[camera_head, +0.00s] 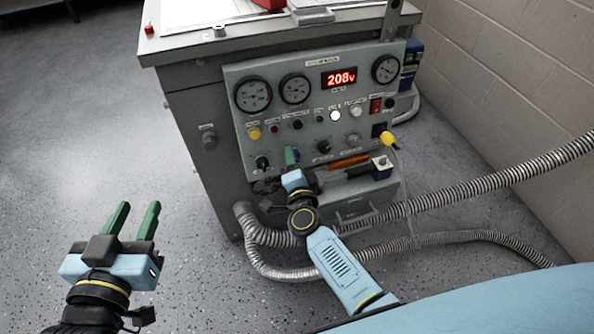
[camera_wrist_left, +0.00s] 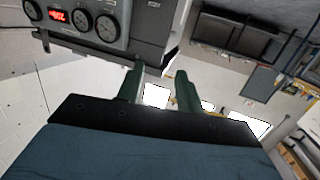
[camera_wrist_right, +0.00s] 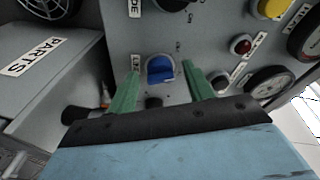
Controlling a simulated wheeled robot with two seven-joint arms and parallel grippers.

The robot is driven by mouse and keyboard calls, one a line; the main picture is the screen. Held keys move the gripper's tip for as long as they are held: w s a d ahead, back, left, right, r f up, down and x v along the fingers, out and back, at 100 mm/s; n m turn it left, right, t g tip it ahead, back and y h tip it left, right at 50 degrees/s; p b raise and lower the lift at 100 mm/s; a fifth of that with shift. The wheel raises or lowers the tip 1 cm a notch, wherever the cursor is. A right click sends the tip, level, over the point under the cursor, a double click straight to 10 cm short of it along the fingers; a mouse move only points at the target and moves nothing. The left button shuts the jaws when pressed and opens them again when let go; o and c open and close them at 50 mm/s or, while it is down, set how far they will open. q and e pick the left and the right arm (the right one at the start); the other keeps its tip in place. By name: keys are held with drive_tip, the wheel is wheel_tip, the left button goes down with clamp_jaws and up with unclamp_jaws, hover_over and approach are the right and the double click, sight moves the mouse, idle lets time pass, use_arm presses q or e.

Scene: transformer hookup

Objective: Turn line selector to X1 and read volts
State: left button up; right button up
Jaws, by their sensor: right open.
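The grey panel (camera_head: 315,108) on the cabinet front has a red display (camera_head: 339,78) reading 208v. A blue selector knob (camera_wrist_right: 160,69) shows in the right wrist view, between the two green fingers of my right gripper (camera_head: 291,158). These fingers are open, with a gap on each side of the knob. In the head view my right gripper largely hides the knob. Small marks stand around the knob, but I cannot read which one it points to. My left gripper (camera_head: 133,222) is open and empty over the floor, left of the cabinet.
Three round gauges (camera_head: 253,95), push buttons and black knobs (camera_head: 323,147) share the panel. A yellow plug (camera_head: 388,139) sits at its right. A ledge below holds an orange-handled tool (camera_head: 349,161). Ribbed conduits (camera_head: 470,190) cross the floor at right. The floor at left is clear.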

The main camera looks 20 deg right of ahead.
use_arm(q)
drive_tip(key=s+a+f+g+y+p, duration=0.3)
drive_tip(key=s+a+f+g, duration=0.3)
drive_tip(key=s+f+g, duration=0.5)
drive_tip(key=shift+s+f+n+y+p, duration=0.3)
drive_tip(key=shift+s+f+n+p, duration=0.15)
drive_tip(key=shift+s+p, duration=0.15)
use_arm(e)
drive_tip(key=s+a+r, duration=0.1)
drive_tip(key=s+a, duration=0.1)
drive_tip(key=s, duration=1.1)
drive_tip(key=shift+r, duration=0.15)
use_arm(q)
drive_tip(key=shift+a, duration=0.1)
use_arm(e)
drive_tip(key=shift+s, duration=0.1)
